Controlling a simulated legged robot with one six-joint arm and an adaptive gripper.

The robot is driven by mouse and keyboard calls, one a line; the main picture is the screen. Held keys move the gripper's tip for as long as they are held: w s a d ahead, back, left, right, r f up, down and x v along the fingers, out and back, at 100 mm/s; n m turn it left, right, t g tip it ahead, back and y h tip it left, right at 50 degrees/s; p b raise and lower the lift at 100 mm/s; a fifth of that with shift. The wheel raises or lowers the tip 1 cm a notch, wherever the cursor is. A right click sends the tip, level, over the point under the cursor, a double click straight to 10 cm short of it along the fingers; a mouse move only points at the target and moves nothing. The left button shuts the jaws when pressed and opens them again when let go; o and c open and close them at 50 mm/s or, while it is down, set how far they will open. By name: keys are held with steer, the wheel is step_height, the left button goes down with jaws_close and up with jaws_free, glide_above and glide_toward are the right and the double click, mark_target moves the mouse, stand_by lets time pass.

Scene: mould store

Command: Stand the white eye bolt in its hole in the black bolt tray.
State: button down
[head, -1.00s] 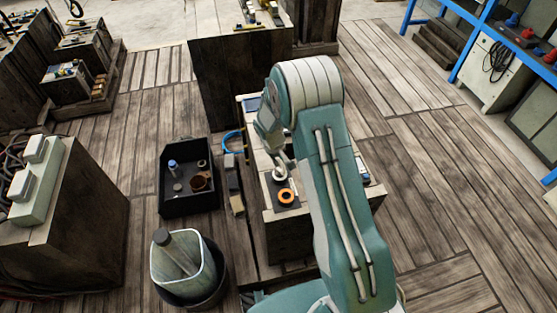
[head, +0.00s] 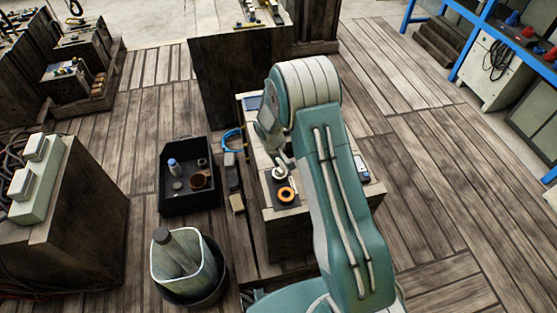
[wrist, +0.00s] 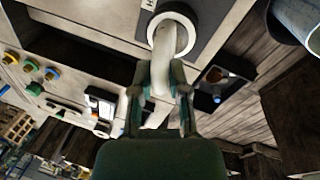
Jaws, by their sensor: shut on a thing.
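The white eye bolt (head: 279,173) shows as a pale ring above the bench in the head view. The tray's dark surface is behind the ring in the wrist view (wrist: 208,20). The hole and the bolt's lower end are hidden.
A black crate (head: 188,206) with a blue-capped bottle (head: 172,165) and small parts stands left of the bench. A bin (head: 183,270) is in front of it. A blue-and-white device (head: 362,172) lies on the bench right of my arm. Open plank floor lies to the right.

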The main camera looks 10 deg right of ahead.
steer(key=c, duration=0.5)
jaws_free()
steer(key=shift+c, duration=0.2)
steer(key=s+a+r+m+t, duration=0.1)
steer(key=s+r, duration=0.1)
steer(key=r, duration=0.9)
steer(key=s+r, duration=0.3)
steer(key=r, duration=0.8)
steer(key=s+r+m+t+y, duration=0.1)
steer(key=s+r, duration=0.7)
steer(key=r, duration=0.1)
steer(key=s+r+m+t, duration=0.1)
steer(key=s+r, duration=0.2)
steer(key=s, duration=0.6)
steer(key=s+d+r+m+t+y, duration=0.1)
steer(key=s+r, duration=0.2)
steer(key=s, duration=0.5)
steer(key=shift+s+t, duration=0.4)
